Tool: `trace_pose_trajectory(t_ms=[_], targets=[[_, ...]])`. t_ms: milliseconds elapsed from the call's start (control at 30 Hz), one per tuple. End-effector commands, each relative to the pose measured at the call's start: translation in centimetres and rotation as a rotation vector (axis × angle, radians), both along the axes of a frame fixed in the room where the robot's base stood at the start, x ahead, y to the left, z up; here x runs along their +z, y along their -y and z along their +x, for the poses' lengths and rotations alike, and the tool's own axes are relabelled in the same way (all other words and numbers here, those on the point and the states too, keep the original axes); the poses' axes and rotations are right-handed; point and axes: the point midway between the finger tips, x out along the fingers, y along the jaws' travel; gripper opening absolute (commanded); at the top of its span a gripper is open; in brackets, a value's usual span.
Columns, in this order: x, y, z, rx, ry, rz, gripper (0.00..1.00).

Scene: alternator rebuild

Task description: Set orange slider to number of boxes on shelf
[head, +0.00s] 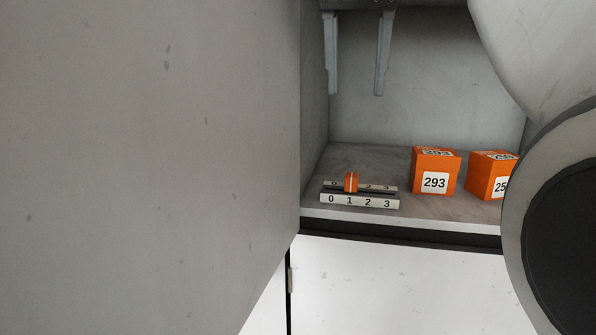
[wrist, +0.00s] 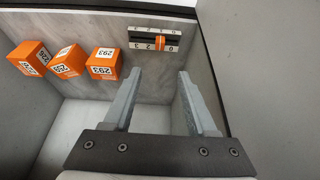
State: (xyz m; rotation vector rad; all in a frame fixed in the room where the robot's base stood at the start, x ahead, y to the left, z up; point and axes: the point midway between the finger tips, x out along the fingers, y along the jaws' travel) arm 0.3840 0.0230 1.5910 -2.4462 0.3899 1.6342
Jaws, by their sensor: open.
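The orange slider (head: 351,182) sits on a small grey scale block (head: 360,201) marked 0 to 3, with its knob at the 1. The slider also shows in the wrist view (wrist: 160,42), upside down. Three orange boxes with white number labels stand on the shelf in the wrist view: one marked 293 (wrist: 103,63), a middle one (wrist: 69,62) and a far-left one (wrist: 32,58). In the head view, the 293 box (head: 435,173) is whole, the middle box (head: 490,176) is partly behind my arm, and the third is hidden. My gripper (head: 357,92) is open and empty, above and apart from the slider.
The shelf floor (head: 400,154) is inside a grey cabinet compartment. A large grey panel (head: 150,170) fills the left of the head view, close to the slider's side. White fronts (head: 400,285) lie below the shelf edge. Bare shelf separates the slider from the 293 box.

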Motion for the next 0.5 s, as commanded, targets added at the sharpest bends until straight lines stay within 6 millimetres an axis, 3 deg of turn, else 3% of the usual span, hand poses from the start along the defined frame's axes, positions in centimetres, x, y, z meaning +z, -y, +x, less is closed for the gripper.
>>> trace_pose_trajectory(t_ms=[500], targets=[[-9.9,1.2,3.7,0.002,-0.004,0.001,0.57]])
